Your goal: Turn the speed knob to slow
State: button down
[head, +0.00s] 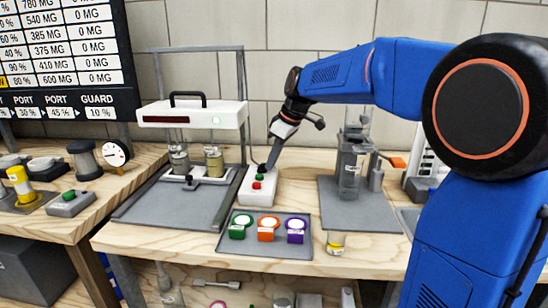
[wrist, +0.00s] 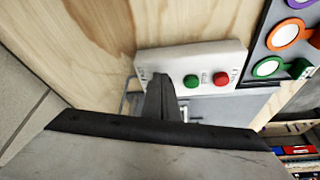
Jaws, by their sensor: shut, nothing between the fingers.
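A white control box (head: 257,196) stands on the wooden bench, with a green button (head: 259,178) and a red button (head: 256,185) on its top. In the wrist view the box (wrist: 215,60) also shows the green button (wrist: 190,81) and red button (wrist: 221,78), with small dark markings near its left end. My gripper (head: 266,167) is shut and points down at the far end of the box. In the wrist view its fingertips (wrist: 158,78) overlap that marked end, beside the green button. The speed knob is not distinguishable; the fingers hide that spot. Contact cannot be told.
Left of the box is a white-topped frame (head: 191,115) with glass jars on a grey base. In front is a grey tray (head: 263,249) with green, orange and purple round pieces. A grey apparatus (head: 349,165) stands to the right.

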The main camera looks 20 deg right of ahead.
dwell(0.4)
jog(key=shift+w+a+n, duration=0.2)
jog(key=shift+w+n, duration=0.25)
jog(key=shift+n, duration=0.35)
jog(key=n, duration=0.1)
jog(key=w+n+g, duration=0.1)
jog(key=n, duration=0.1)
jog(key=shift+g+y, duration=0.3)
jog(key=shift+y, duration=0.1)
jog(key=n, duration=0.1)
jog(key=n+g, duration=0.1)
jog(key=n, duration=0.2)
jog(key=shift+w+a+n+g, duration=0.25)
jog(key=shift+w+n+g, duration=0.05)
jog(key=shift+w, duration=0.05)
jog(key=shift+w+a+n+g, duration=0.1)
jog(key=shift+n+g, duration=0.2)
jog(key=shift+n, duration=0.3)
